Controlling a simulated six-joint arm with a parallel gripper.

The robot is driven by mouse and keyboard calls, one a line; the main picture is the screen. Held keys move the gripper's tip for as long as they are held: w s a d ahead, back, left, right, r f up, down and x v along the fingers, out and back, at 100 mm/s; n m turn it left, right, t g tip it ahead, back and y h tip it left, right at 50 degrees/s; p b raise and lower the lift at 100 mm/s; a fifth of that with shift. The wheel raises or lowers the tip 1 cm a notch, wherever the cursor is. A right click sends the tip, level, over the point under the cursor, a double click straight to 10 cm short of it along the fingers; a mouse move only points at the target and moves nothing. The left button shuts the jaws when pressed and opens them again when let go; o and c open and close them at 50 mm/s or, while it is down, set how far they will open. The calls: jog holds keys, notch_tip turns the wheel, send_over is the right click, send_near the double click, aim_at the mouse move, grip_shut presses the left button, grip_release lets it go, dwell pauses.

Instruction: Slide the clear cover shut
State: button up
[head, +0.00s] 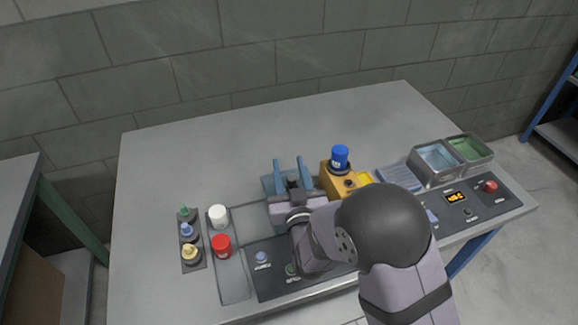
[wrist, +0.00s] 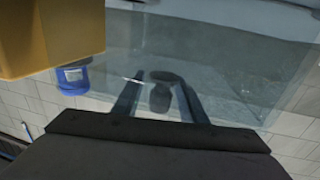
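In the wrist view a clear, faintly blue pane (wrist: 225,45) fills the upper middle and right; I take it for the clear cover. A dark knob-like piece (wrist: 160,95) shows between the two fingers of my gripper (wrist: 160,92), with gaps on both sides. The fingers are apart and hold nothing that I can see. In the head view my gripper (head: 288,163) is over the middle of the table, left of the yellow box, fingers towards the wall. My arm hides much of what lies below, and I cannot clearly make out the cover there.
Open bins (head: 437,161) stand right. The table's back (head: 240,145) is clear.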

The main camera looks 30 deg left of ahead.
jog(key=shift+c, duration=0.4)
grip_shut()
jog(key=shift+w+d+b, duration=0.6)
jog(key=shift+w+d, duration=0.85)
jog(key=shift+w, duration=0.05)
jog(key=shift+o, duration=0.4)
grip_release()
jog(key=shift+w+d, duration=0.1)
